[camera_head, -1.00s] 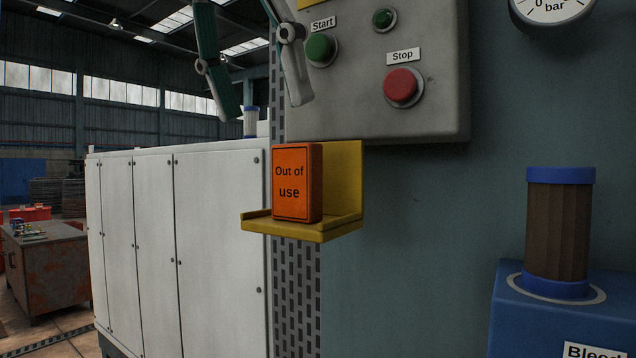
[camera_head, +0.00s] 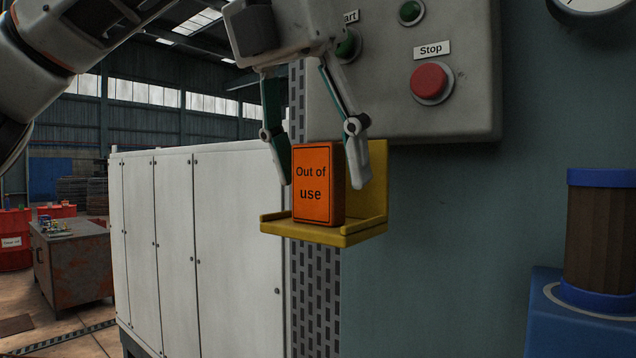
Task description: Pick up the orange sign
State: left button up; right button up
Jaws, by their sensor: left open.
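The orange sign (camera_head: 319,189) is a small upright block with "Out of use" in black on its front. It stands on a yellow shelf bracket (camera_head: 368,225) fixed to the wall. My left gripper (camera_head: 322,184) comes down from above with its fingers spread, one to each side of the sign's upper part. A gap shows between the left finger and the sign. The right finger overlaps the sign's right edge in the picture, and I cannot tell whether it touches. My right gripper is not in view.
A grey control panel (camera_head: 473,112) with a red Stop button (camera_head: 429,81) and green buttons is just above and behind the gripper. White cabinets (camera_head: 237,230) stand to the left. A brown cylinder with blue ends (camera_head: 598,228) sits on a blue box at the right.

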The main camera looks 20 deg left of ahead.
pick_arm(q)
jog(key=shift+s, duration=0.1)
jog(key=c, duration=1.2)
jog(key=shift+c, duration=0.2)
jog(key=shift+r, duration=0.15)
